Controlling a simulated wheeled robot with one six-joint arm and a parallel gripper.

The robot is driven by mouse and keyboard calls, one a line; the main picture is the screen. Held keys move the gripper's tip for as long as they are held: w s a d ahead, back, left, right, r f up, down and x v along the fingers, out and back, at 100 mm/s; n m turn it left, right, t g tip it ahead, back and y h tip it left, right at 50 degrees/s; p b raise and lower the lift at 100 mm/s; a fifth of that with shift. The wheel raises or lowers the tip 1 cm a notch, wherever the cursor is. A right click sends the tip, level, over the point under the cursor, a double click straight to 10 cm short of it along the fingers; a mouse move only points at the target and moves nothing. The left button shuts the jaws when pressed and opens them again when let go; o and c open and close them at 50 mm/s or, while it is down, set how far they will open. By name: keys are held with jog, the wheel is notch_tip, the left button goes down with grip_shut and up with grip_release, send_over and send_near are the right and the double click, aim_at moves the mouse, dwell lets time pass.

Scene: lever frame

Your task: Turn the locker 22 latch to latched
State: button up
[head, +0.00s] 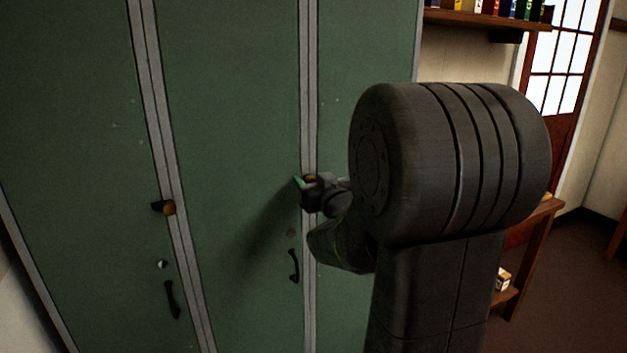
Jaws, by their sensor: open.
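Green locker doors (225,110) stand upright, with grey strips between them. No locker numbers can be read, so I cannot tell which door is locker 22. One latch (163,207), with a dark lever and a brass-coloured part, sits on the strip at the left. A second latch (310,178) shows as a small brass-coloured patch on the strip at the centre, mostly hidden by my gripper. My gripper (300,184) is open at this second latch. I cannot tell whether its fingers touch the lever or are around it. The lever's angle is hidden.
Black door handles (172,299) and (294,266) sit below the latches. My arm covers much of the right side. Behind it stand a wooden table (530,235) and a wall shelf (480,19) with books. Floor shows free at the lower right.

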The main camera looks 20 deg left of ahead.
jog(key=shift+a, duration=0.1)
jog(key=c, duration=1)
jog(key=shift+m, duration=0.4)
jog(key=m, duration=0.3)
jog(key=shift+m, duration=0.4)
jog(key=m+p, duration=0.1)
jog(key=m, duration=0.3)
jog(key=shift+w+m, duration=0.1)
jog(key=shift+m, duration=0.2)
jog(key=m+p, duration=0.1)
jog(key=m, duration=0.7)
jog(key=shift+f+m+p, duration=0.1)
jog(key=shift+m+p, duration=0.2)
jog(key=shift+p, duration=0.05)
jog(key=shift+m, duration=0.3)
